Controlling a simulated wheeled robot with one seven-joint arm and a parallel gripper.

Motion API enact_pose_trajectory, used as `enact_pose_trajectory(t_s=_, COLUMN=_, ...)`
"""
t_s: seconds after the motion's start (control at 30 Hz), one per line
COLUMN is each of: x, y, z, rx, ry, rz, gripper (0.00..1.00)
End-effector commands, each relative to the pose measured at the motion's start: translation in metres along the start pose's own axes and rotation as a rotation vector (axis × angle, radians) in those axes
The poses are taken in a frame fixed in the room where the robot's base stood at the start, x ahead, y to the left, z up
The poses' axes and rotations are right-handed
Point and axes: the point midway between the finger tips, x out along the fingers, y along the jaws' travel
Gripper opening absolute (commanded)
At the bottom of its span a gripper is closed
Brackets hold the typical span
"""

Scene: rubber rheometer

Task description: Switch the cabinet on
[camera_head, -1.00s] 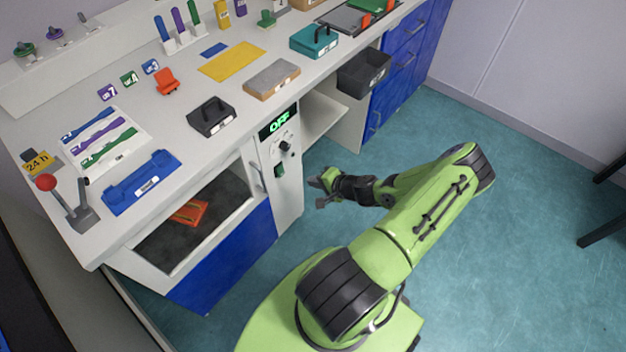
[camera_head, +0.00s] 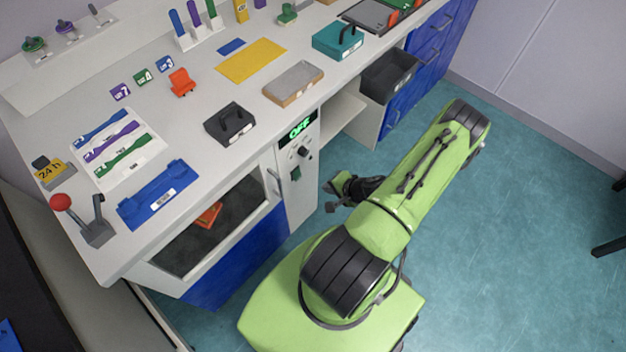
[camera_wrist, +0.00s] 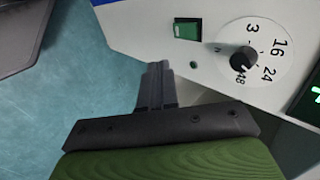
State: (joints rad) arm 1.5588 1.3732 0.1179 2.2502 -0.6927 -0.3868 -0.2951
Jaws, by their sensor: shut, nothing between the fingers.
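The cabinet (camera_head: 252,240) has a white control panel (camera_head: 300,205) on its front right, with a green "OFF" display (camera_head: 300,128), a black knob (camera_head: 304,152) and a green switch (camera_head: 295,173). In the wrist view the green rocker switch (camera_wrist: 187,30) sits in a dark frame beside the round dial (camera_wrist: 255,55), whose black knob (camera_wrist: 243,60) points near 48. My gripper (camera_head: 334,194) is in front of the panel, to its right in the head view. In the wrist view its fingers (camera_wrist: 158,75) are together and empty, a little apart from the switch.
A cabinet handle (camera_head: 273,182) is left of the panel. Floor around my arm is clear.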

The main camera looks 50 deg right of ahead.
Motion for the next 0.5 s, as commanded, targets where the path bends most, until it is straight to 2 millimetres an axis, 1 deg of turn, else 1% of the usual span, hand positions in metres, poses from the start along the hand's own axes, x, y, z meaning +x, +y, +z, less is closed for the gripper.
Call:
enact_pose_trajectory(t_s=0.03, x=0.01, y=0.001, z=0.001, rx=-0.002, ry=-0.003, rz=-0.001, gripper=0.0)
enact_pose_trajectory(t_s=0.43, x=0.098, y=0.003, z=0.001, rx=-0.002, ry=-0.001, rz=-0.001, gripper=0.0)
enact_pose_trajectory(t_s=0.5, x=0.107, y=-0.009, z=0.001, rx=-0.004, ry=-0.002, rz=-0.002, gripper=0.0)
